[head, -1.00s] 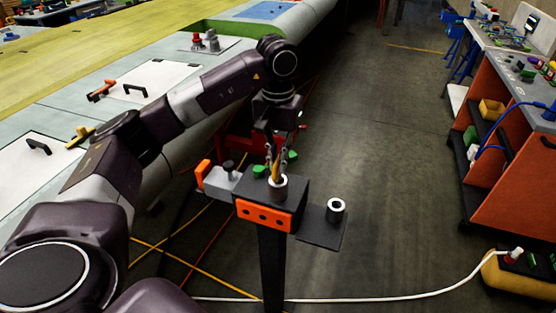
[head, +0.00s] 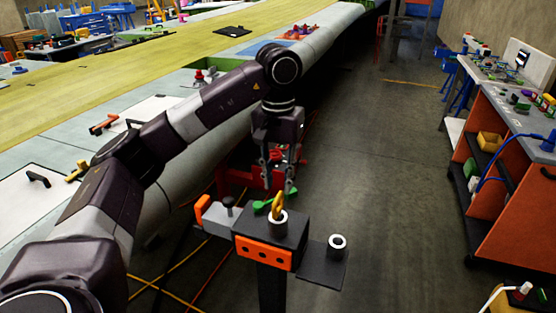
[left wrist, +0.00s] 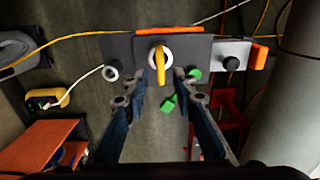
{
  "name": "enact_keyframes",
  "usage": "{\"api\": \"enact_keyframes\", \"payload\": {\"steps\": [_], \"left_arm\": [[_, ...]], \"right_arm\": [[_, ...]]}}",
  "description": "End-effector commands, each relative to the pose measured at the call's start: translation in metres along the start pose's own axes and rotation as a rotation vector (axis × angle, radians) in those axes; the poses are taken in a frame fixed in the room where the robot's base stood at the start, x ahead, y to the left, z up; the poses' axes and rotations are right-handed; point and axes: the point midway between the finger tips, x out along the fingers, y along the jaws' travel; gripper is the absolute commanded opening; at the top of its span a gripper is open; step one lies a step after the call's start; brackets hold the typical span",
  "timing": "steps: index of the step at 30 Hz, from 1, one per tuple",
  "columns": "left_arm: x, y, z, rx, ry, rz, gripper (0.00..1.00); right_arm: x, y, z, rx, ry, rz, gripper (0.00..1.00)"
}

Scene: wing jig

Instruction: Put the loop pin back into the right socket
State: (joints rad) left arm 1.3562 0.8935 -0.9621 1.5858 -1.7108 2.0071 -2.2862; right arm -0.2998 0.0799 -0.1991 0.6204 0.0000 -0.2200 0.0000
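The yellow loop pin (head: 278,204) stands in the white-rimmed socket (head: 277,224) on top of the dark block. In the left wrist view the pin (left wrist: 161,62) lies across that socket's ring. A second white-rimmed socket (head: 337,242) on the dark plate at the right looks empty; it also shows in the left wrist view (left wrist: 111,73). My left gripper (head: 277,180) is open and empty just above and behind the pin, its fingers apart with the pin showing between the tips in the left wrist view (left wrist: 167,77). My right gripper is out of view.
A grey clamp with a black knob (head: 228,203) and an orange end sits left of the block. Green pieces (head: 262,206) lie near the socket. The wing panel (head: 180,60) runs along the left. Clear floor (head: 380,150) lies to the right, before an orange workbench (head: 515,210).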

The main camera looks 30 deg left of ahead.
Motion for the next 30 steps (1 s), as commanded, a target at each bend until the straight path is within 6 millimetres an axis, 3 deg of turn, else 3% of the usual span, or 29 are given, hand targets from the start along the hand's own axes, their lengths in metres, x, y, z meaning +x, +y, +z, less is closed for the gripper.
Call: {"api": "enact_keyframes", "payload": {"steps": [3,12,30], "left_arm": [[-0.026,0.0,-0.001,-0.001,0.005,0.0,0.25],[-0.061,0.0,0.0,0.0,0.001,0.0,0.25],[-0.066,0.0,0.0,0.0,-0.001,0.0,0.25]], "right_arm": [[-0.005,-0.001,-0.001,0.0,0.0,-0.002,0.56],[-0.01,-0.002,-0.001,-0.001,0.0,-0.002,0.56],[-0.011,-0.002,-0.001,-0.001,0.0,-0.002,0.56]]}}
